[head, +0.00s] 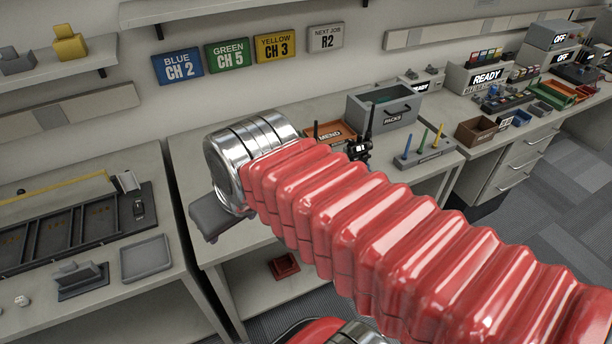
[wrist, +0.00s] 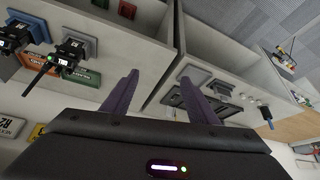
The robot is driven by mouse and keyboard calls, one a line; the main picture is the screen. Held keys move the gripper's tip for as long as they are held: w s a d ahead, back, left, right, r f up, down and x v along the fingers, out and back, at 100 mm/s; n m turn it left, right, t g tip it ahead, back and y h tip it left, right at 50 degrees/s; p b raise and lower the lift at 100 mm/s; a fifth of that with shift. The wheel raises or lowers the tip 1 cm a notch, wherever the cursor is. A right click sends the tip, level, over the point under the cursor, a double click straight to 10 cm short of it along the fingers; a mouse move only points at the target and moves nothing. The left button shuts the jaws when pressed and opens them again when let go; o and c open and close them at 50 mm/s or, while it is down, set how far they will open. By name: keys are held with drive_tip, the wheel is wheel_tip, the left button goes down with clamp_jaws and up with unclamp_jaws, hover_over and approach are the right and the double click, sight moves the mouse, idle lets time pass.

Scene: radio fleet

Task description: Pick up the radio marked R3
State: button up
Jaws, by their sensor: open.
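No radio that I can read as R3 shows in either view. In the head view a black radio (head: 360,147) with an antenna stands on the middle bench behind my red arm; its small label is too small to read surely. In the wrist view two dark radios with pale labels, a nearer radio (wrist: 72,50) and a farther radio (wrist: 12,38), are at the upper left; I cannot read their marks. My gripper (wrist: 160,76) is open, its two dark fingers apart with nothing between them. It is apart from the radios. My arm hides part of the middle bench in the head view.
An orange bin (head: 336,134) and a grey packs box (head: 385,105) stand at the bench's back. A rack with coloured pegs (head: 425,158) is right of them. The left bench holds a dark compartment tray (head: 70,240) and a shallow grey tray (head: 146,258). A wall sign (head: 325,38) reads R2.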

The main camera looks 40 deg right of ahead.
drive_tip(key=o, duration=0.8)
drive_tip(key=w+d+r, duration=0.2)
drive_tip(key=w+d, duration=0.6)
drive_tip(key=d, duration=0.4)
drive_tip(key=shift+d+m+g, duration=0.3)
drive_tip(key=shift+d+g, duration=0.1)
drive_tip(key=w+d+f, duration=0.1)
drive_tip(key=w+d, duration=0.1)
drive_tip(key=d, duration=1.5)
drive_tip(key=shift+d+f, duration=0.2)
drive_tip(key=shift+d, duration=0.1)
drive_tip(key=shift+w+f, duration=0.1)
drive_tip(key=x, duration=0.8)
drive_tip(key=shift+d+f, duration=0.1)
drive_tip(key=shift+f, duration=0.1)
drive_tip(key=shift+w+f, duration=0.1)
drive_tip(key=shift+x, duration=2.5)
drive_tip(key=shift+c, duration=0.4)
